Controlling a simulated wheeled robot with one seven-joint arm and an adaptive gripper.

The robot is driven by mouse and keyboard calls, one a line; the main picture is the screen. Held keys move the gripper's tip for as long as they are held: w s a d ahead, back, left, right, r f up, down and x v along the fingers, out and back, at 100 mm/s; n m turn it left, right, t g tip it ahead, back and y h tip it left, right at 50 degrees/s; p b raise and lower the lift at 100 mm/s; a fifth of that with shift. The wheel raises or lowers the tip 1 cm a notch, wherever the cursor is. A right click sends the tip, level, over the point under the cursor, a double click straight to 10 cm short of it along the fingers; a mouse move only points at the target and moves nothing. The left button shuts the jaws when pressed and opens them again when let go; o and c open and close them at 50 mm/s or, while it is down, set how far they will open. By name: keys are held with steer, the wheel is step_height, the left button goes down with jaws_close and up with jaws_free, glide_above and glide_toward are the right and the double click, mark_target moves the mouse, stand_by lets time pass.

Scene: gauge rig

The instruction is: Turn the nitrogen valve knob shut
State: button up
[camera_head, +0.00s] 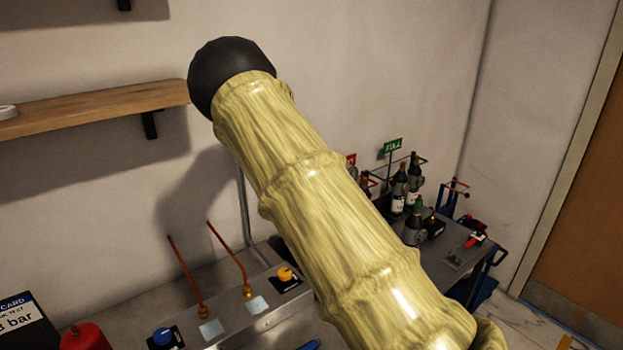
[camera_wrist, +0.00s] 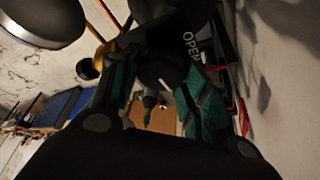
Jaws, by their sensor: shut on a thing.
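In the wrist view a black round knob (camera_wrist: 155,73) with a white pointer mark sits in front of a dark plate (camera_wrist: 178,38) lettered "OPEN". My gripper (camera_wrist: 158,76), with teal-padded fingers on both sides of the knob, is shut on it. No nitrogen label is readable, so I cannot tell the knob's gas from the lettering. In the head view my yellow-sleeved arm covers the middle, and neither my gripper nor this knob shows. A blue knob (camera_head: 162,337) and a yellow knob (camera_head: 286,274) show on the panel (camera_head: 268,320) at lower left.
Two copper pipes (camera_head: 187,277) rise from the panel. A red cylinder (camera_head: 86,337) and a dark card (camera_head: 24,322) stand at lower left. A wooden shelf (camera_head: 90,107) is on the wall. A cart (camera_head: 455,262) with several bottles (camera_head: 398,190) stands at right.

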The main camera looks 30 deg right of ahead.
steer(key=shift+m, duration=0.3)
stand_by(0.4)
steer(key=o, duration=1)
steer(key=v, duration=1.2)
steer(key=shift+w, duration=0.15)
